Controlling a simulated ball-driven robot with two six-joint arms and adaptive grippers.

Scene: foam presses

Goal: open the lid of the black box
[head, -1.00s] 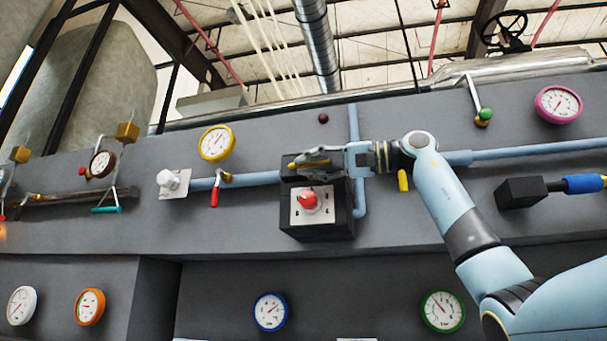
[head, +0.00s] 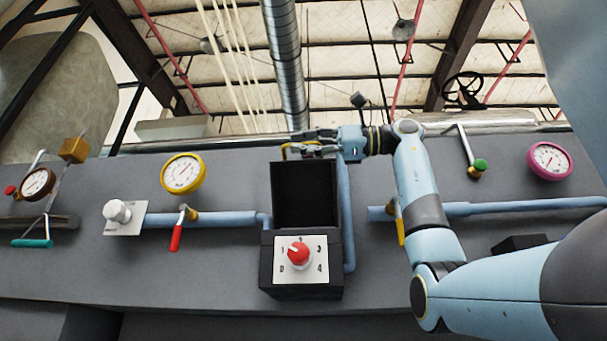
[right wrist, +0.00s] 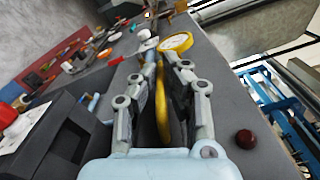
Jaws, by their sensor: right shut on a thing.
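The black box (head: 268,262) stands on the grey panel in the head view, with a red knob (head: 298,252) on a white numbered plate on its front. Its lid (head: 305,195) is raised, standing up above the box with its dark inner side facing me. My right gripper (head: 292,148) is at the lid's top edge, shut on a yellow handle (head: 285,151). The right wrist view shows the yellow handle (right wrist: 161,100) between the fingers (right wrist: 165,85). The fingers partly hide the handle. My left gripper is not in view.
A blue pipe (head: 220,220) with a red-handled valve (head: 176,236) runs left of the box. A yellow gauge (head: 183,173) is above it. A yellow valve handle (head: 401,230) hangs to the right. A dark red knob (right wrist: 246,139) is beside the gripper in the wrist view.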

